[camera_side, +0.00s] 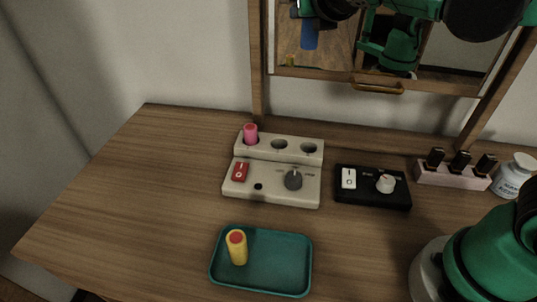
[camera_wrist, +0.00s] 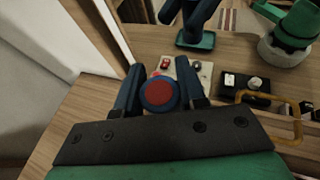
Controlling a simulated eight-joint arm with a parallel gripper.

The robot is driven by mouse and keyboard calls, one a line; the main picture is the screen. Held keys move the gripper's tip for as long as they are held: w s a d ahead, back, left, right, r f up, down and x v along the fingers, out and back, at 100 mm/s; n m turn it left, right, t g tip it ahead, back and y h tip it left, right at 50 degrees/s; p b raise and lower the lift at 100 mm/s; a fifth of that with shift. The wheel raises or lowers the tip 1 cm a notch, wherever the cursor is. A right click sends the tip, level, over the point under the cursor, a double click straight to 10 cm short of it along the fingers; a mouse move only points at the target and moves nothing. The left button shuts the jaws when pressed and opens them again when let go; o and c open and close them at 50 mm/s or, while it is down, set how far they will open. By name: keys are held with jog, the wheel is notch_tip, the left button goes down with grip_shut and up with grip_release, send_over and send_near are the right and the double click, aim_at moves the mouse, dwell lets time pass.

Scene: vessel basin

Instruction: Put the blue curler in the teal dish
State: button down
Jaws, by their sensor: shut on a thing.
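The blue curler (camera_side: 309,38) hangs from my gripper (camera_side: 309,14) at the top of the side view, high above the table and in front of the mirror. In the wrist view, its round red end with a blue rim (camera_wrist: 159,92) lies between the two dark fingers of my gripper (camera_wrist: 161,88), which is shut on it. The teal dish (camera_side: 286,231) lies at the front of the table, well below the curler and apart from it. A yellow curler (camera_side: 238,251) with a red top stands in the dish's left part; its right part is empty.
A cream heater (camera_side: 270,188) behind the dish holds a pink curler (camera_side: 250,133); its two other holes are empty. A black switch box (camera_side: 372,190), a pink rack (camera_side: 450,179) and a white jar (camera_side: 514,176) stand to the right. The mirror's brass handle (camera_side: 378,88) sticks out behind.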

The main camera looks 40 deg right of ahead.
jog(key=shift+s+r+n+y, duration=0.35)
jog(key=shift+n+y, duration=0.25)
jog(key=shift+y, duration=0.1)
jog(key=shift+w+f, duration=0.1)
jog(key=m+h, duration=0.1)
jog(key=w+a+f+m+g+h, duration=0.1)
jog(key=m+h, duration=0.1)
jog(key=w+f+m+g+h, duration=0.1)
jog(key=m+h, duration=0.1)
jog(key=shift+a, duration=0.4)
jog(key=m+g+h, duration=0.1)
jog(key=a+m+g, duration=0.1)
jog(key=f+m+g+h, duration=0.1)
jog(key=shift+s+a+g+h, duration=0.3)
jog(key=shift+s+a, duration=0.1)
notch_tip(320, 180, down, 20)
jog(key=shift+r, duration=0.2)
